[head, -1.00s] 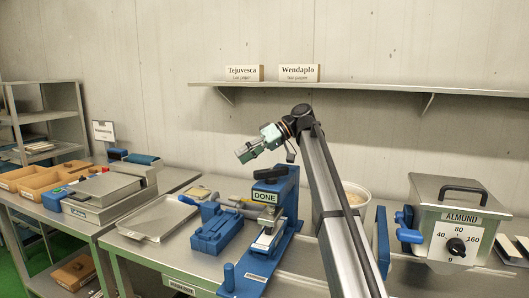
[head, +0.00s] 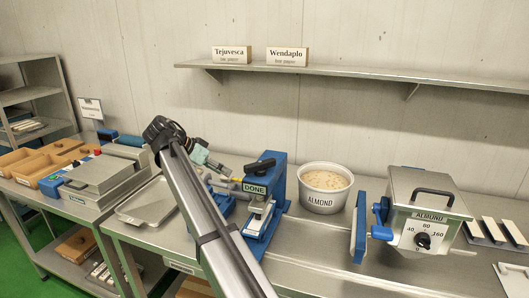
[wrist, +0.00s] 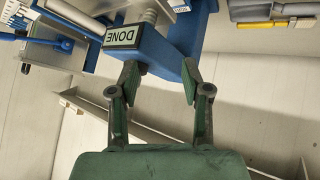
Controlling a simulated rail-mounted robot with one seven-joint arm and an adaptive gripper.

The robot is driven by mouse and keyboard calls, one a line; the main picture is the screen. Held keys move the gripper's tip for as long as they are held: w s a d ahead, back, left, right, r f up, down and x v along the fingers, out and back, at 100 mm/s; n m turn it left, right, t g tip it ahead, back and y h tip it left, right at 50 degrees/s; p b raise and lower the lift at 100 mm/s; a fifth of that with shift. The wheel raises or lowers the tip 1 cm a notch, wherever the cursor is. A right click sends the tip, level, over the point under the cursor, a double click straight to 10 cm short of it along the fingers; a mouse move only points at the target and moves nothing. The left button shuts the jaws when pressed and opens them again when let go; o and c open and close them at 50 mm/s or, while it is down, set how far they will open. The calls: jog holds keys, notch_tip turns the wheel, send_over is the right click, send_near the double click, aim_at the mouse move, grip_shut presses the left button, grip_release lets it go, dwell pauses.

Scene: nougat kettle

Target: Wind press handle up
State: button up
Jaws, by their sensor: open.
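In the wrist view, which is upside down, my gripper (wrist: 161,77) is open and empty. I cannot tell whether the fingers touch the press. The handle is not clear there.
A tub labelled "ALMOND" (head: 326,187) stands right of the press, and a metal kettle box with a dial (head: 430,205) is farther right. A metal tray (head: 148,205) lies left, partly behind my arm. A wall shelf (head: 365,78) runs above.

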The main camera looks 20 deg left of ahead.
aim_at(256, 162)
jog(key=s+r+m+t+h+p, duration=0.2)
jog(key=s+r+m+t+h, duration=0.15)
jog(key=r, duration=0.35)
jog(key=shift+m+g+y, duration=0.25)
jog(key=shift+m, duration=0.1)
jog(key=p+x, duration=0.5)
jog(key=x, duration=1.2)
jog(key=shift+w+a+f, duration=0.15)
